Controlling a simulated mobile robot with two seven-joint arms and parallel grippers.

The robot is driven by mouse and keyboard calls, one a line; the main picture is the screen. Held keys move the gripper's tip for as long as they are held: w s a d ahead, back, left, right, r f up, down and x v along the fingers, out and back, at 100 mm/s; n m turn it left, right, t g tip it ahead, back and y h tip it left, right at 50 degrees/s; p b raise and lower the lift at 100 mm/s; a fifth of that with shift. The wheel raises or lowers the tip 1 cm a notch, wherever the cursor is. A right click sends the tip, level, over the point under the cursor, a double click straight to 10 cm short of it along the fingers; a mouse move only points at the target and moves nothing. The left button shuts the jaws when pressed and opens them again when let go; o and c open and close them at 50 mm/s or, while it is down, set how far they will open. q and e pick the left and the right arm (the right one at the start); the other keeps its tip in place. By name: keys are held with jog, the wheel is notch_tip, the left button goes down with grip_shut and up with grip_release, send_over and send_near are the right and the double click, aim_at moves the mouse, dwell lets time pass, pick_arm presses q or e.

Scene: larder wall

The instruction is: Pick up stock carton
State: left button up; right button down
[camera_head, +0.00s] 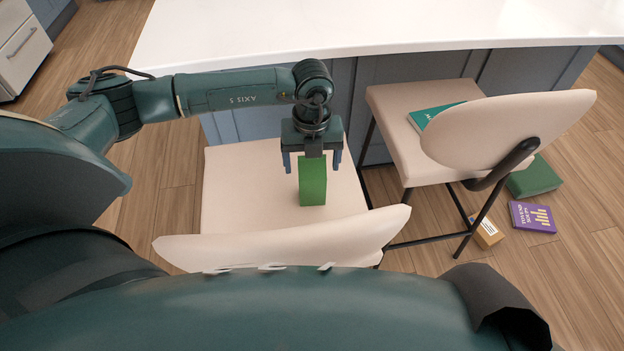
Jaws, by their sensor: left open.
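A green carton (313,185), which looks like the stock carton, stands upright on the cream seat (240,190) of the nearer chair. My left gripper (312,166) is directly above it, pointing down and open. One finger shows on each side of the carton's upper part, with a gap on both sides. I cannot tell exactly how far down the fingers reach. My right gripper is not in view.
The nearer chair's backrest (290,244) rises in front of the seat. A white counter (380,28) overhangs behind. A second chair (398,142) at right holds a teal book (432,115). A green box (535,178), purple book (532,217) and yellow box (487,233) lie on the floor.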

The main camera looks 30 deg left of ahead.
pick_arm(q)
jog(key=shift+f, duration=0.5)
jog(key=shift+r, duration=0.1)
jog(key=c, duration=1.7)
